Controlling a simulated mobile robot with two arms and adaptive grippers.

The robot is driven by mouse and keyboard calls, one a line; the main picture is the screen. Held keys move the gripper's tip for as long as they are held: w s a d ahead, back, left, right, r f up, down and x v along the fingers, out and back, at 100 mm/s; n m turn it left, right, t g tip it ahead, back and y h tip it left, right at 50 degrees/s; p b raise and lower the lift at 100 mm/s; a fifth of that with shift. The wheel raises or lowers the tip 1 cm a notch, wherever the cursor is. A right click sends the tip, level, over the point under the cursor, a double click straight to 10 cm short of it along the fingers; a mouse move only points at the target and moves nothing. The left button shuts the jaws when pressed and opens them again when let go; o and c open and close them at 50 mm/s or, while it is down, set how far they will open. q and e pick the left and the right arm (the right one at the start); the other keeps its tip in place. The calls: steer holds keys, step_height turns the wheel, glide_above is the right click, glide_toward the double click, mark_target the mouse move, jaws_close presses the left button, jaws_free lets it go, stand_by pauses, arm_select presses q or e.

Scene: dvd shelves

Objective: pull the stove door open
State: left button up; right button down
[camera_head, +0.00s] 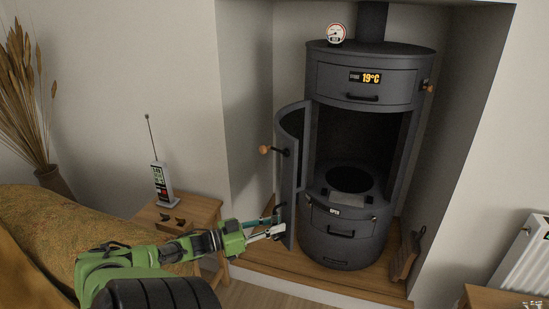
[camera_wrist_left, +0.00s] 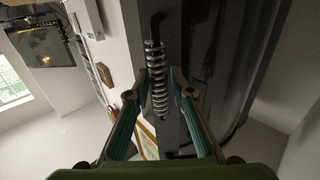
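The stove (camera_head: 345,235) is a dark grey cylinder in an alcove. Its curved door (camera_head: 290,185) stands swung out to the left, and the dark firebox shows behind it. A black latch with a wooden knob (camera_head: 265,149) sticks out from the door's upper part. My left gripper (camera_head: 280,225) is at the door's lower outer edge. In the left wrist view a coiled-spring handle (camera_wrist_left: 158,85) lies between my left fingertips, which press close on both its sides. My right gripper is not in view.
A small wooden table (camera_head: 190,212) with a handheld radio (camera_head: 162,182) stands left of the stove. A yellow-brown covered seat (camera_head: 70,225) is beside my left arm. A white radiator (camera_head: 525,258) is at the right. The stove stands on a raised wooden hearth (camera_head: 275,262).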

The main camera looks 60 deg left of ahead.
mark_target(287, 196)
arm_select(q)
steer(key=shift+r, duration=0.1)
step_height(287, 196, up, 10)
steer(key=shift+f, duration=0.15)
stand_by(0.6)
